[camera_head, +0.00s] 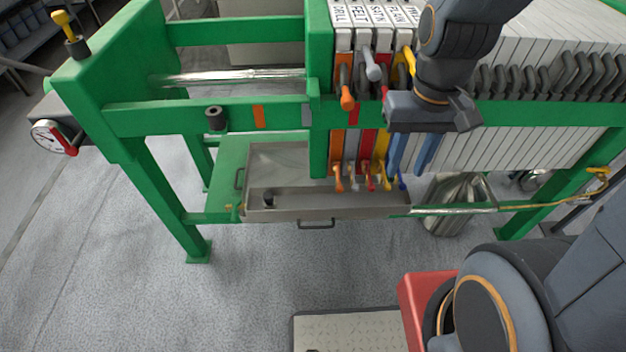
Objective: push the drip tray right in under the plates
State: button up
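The drip tray (277,213) is a shallow grey metal tray low in the green frame. Its left part lies open to view, left of the plates, with a dark handle (317,225) on its near side. Its right part runs below the coloured plates, where the plates and their hooks hide some of it. The plates (500,50) hang in a row at the upper right, white with labelled, coloured ones at the left end. My gripper (412,172) points down in front of the coloured plates, right of the tray's visible middle. Its two bluish fingers are apart with nothing seen between them.
The green frame's rail (200,120) crosses above the tray, and a green leg (165,195) stands left of it. A pressure gauge (47,136) sits at far left. A shiny metal container (457,200) stands under the plates at right. The floor in front is mostly clear.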

aim_at(287, 163)
jog(key=z, duration=1.8)
jog(key=k, duration=0.6)
jog(key=u, duration=2.4)
jog(key=i, duration=1)
